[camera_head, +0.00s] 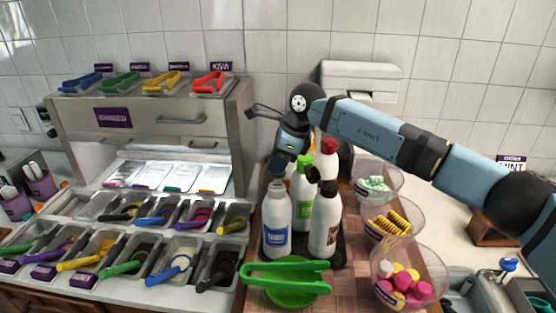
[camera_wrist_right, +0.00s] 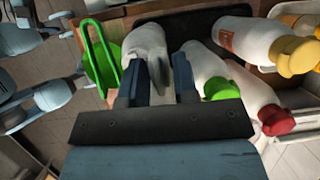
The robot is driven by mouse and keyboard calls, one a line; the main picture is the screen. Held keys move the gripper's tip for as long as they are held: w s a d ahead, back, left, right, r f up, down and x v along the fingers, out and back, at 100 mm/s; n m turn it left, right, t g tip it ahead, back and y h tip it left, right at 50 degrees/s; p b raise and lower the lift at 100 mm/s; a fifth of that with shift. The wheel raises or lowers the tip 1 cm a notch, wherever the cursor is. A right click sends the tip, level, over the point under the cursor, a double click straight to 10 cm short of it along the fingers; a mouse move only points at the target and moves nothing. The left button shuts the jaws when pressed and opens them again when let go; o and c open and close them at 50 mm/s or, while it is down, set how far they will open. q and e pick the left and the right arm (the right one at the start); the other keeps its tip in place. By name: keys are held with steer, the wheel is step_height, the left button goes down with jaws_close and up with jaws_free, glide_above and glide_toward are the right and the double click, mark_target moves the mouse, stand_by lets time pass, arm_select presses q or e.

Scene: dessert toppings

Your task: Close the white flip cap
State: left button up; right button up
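A white bottle with a blue label (camera_head: 277,228) stands upright at the front left of a bottle group. Its top is partly hidden by my right gripper (camera_head: 281,166), which points down over it. In the right wrist view, the white bottle (camera_wrist_right: 146,42) shows just beyond the fingers of my right gripper (camera_wrist_right: 158,80). The two dark blue fingers are apart, with a pale, blurred part of the bottle's top between them. I cannot tell the flip cap's exact angle, or whether a finger touches it. My left gripper is not seen.
Close by stand a green-label bottle (camera_head: 304,200), a brown-label bottle (camera_head: 325,232) and a red-capped bottle (camera_head: 327,147). Green tongs (camera_head: 286,272) lie in front. Clear bowls of toppings (camera_head: 388,220) stand to the right. Topping bins with coloured scoops (camera_head: 168,262) fill the left.

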jaws_close()
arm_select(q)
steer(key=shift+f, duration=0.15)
